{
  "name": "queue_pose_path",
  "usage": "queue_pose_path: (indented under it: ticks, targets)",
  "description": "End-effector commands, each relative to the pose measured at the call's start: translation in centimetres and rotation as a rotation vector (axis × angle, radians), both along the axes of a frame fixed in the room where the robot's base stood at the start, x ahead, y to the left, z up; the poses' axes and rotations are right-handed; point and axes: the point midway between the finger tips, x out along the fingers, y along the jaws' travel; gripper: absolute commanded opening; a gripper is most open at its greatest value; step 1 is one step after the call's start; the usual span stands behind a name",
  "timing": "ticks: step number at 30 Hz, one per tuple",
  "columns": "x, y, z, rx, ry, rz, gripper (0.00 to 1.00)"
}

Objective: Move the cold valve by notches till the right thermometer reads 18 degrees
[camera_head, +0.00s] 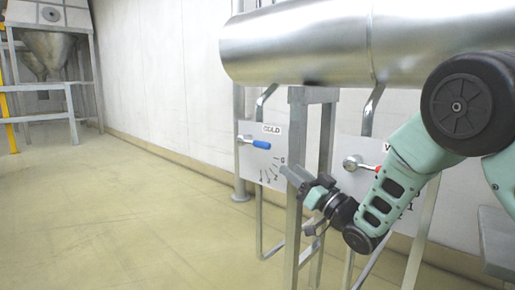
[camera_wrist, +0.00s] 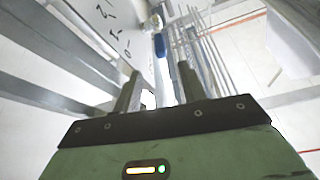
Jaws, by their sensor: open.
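The cold valve has a blue lever (camera_head: 261,144) on a pale plate (camera_head: 250,165) labelled COLD. The lever points right and slightly down, near the top end of an arc of tick marks with digits below it. The blue lever also shows in the wrist view (camera_wrist: 159,45), beyond the fingers. My gripper (camera_head: 285,172) is below and right of the lever, apart from it. In the wrist view my gripper (camera_wrist: 157,85) has its two fingers spread with nothing between them. No thermometer is visible in either view.
A second valve with a red lever (camera_head: 381,171) is on another plate, partly hidden by my arm. A large metal pipe (camera_head: 300,45) runs above. A grey post (camera_head: 296,190) stands between the plates. Open floor (camera_head: 110,215) lies to the left.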

Motion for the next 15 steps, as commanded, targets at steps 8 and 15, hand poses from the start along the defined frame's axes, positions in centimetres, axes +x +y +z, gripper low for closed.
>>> queue_pose_path:
  ticks: [8,15]
  targets:
    - [3.6,4.1,2.0,0.0,-0.003,0.001,0.41]
    - [6.7,7.3,3.8,-0.001,-0.003,-0.001,0.41]
